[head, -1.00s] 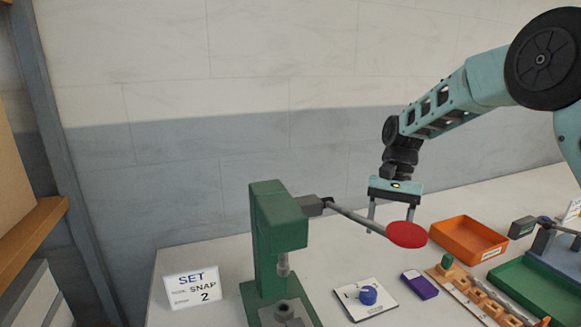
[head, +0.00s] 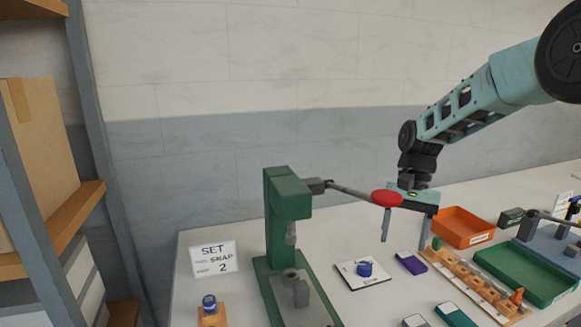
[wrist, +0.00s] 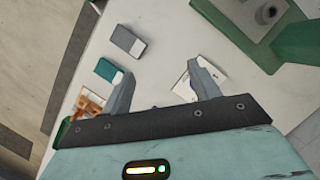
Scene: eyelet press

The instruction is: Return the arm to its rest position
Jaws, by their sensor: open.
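My gripper (head: 405,228) hangs from the teal arm at the right of the head view, fingers pointing down. It is open, with nothing seen between its fingers. It is above the table, behind and to the right of the red knob (head: 386,198) on the press lever. In the wrist view its two spread fingers (wrist: 160,88) show above the white table. The green press (head: 286,205) stands left of my gripper. The lever sticks out to the right from the press head, and its knob overlaps part of the gripper in the head view.
An orange tray (head: 462,228) and a green tray (head: 532,274) lie at the right. A purple box (head: 411,262), a white card with a blue knob (head: 364,268) and a wooden rack (head: 470,284) lie in front. A SET sign (head: 213,258) stands left; shelves (head: 60,230) are beyond.

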